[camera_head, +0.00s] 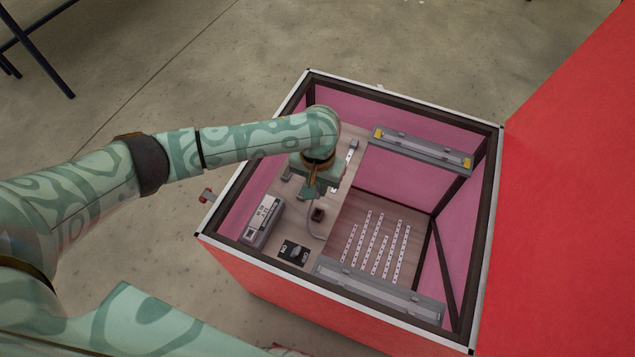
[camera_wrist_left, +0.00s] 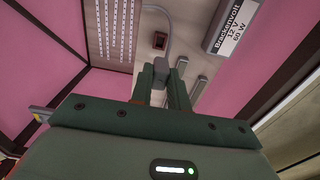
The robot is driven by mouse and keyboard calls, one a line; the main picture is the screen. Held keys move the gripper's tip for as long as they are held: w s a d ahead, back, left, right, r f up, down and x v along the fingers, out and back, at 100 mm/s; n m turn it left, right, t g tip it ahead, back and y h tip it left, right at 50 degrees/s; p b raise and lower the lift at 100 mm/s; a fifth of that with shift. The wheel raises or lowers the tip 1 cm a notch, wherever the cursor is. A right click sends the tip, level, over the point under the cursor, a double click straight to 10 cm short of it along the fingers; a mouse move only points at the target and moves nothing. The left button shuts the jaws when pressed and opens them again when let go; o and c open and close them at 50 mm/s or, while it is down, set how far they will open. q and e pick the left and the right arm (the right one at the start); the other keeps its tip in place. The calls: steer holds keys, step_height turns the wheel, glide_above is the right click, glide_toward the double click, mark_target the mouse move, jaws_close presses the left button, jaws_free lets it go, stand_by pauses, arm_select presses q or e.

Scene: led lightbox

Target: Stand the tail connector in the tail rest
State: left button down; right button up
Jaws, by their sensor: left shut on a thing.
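The tail connector (camera_wrist_left: 182,62) is a small grey block at the end of a pale cable, seen at the fingertips in the left wrist view. My left gripper (camera_head: 312,188) is shut on it, above the wooden board inside the lightbox. In the left wrist view the gripper (camera_wrist_left: 168,72) points at the board. In the head view the gripper and arm hide the connector. A small brown block with a dark opening, seemingly the tail rest (camera_head: 317,214), sits on the board just below the gripper in the picture. It also shows in the left wrist view (camera_wrist_left: 160,40), apart from the connector.
The power supply box (camera_head: 262,222) stands left of the brown block, with a black switch plate (camera_head: 294,252) below. LED strips (camera_head: 375,250) cover the right-hand panel. Grey bars (camera_head: 420,148) cross the box, whose dark rim (camera_head: 240,180) encloses the arm's reach.

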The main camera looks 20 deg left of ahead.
arm_select(q)
steer(key=shift+r+p, duration=0.3)
steer(key=shift+p, duration=0.1)
step_height(320, 180, down, 6)
steer(key=shift+s+r+b, duration=0.1)
steer(key=shift+r+b, duration=0.1)
steer(key=shift+b, duration=0.55)
steer(key=shift+f, duration=1.4)
arm_select(e)
steer(key=shift+f, duration=0.2)
arm_select(q)
steer(key=shift+r, duration=0.1)
arm_select(e)
steer(key=shift+w+d+r, duration=0.1)
steer(key=shift+r, duration=0.05)
steer(key=shift+w+r, duration=0.15)
arm_select(q)
steer(key=shift+p, duration=0.55)
arm_select(e)
steer(key=shift+w+r, duration=0.2)
steer(key=shift+r, duration=0.1)
steer(key=shift+w+r, duration=0.15)
steer(key=shift+w, duration=0.05)
